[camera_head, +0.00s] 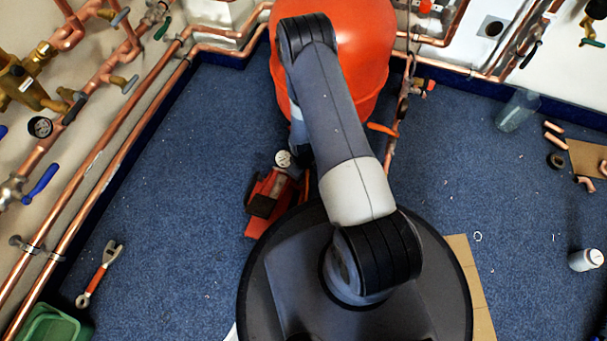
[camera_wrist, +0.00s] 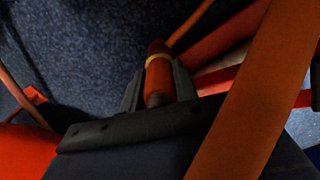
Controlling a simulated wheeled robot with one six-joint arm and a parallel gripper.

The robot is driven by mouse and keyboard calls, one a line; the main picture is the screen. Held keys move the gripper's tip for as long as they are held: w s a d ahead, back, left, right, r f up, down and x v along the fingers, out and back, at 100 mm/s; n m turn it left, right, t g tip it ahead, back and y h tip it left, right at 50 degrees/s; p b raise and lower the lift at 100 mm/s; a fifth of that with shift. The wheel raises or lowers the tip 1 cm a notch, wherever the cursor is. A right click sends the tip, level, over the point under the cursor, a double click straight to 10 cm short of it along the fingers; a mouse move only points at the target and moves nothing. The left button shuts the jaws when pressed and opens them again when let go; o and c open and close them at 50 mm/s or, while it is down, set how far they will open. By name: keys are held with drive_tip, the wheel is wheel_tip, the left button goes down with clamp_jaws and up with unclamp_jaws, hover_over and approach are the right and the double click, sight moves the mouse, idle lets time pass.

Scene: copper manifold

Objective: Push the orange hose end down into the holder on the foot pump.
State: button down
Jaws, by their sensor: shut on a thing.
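In the wrist view my gripper (camera_wrist: 158,80) is shut on the orange hose end (camera_wrist: 158,72), a short orange-red cylinder with a pale yellow band and a grey tip between the two dark fingers. In the head view my arm hides the gripper and the hose end. The red foot pump (camera_head: 270,198) with its round white gauge (camera_head: 284,159) is on the blue floor, left of my arm and partly covered by my base. I cannot make out the holder in either view. A wide orange strip (camera_wrist: 245,95) crosses the wrist view close to the camera.
A large orange tank (camera_head: 360,50) stands behind my arm. Copper pipes (camera_head: 150,105) run along the left and back walls. A clear container (camera_head: 516,110) is at right. Blue floor between is open.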

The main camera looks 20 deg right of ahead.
drive_tip(key=shift+f, duration=0.4)
drive_tip(key=c, duration=1)
unclamp_jaws()
wheel_tip(320, 180, up, 11)
drive_tip(key=p, duration=0.5)
drive_tip(key=shift+f, duration=0.1)
wheel_tip(320, 180, down, 11)
drive_tip(key=b, duration=0.5)
drive_tip(key=shift+r, duration=0.4)
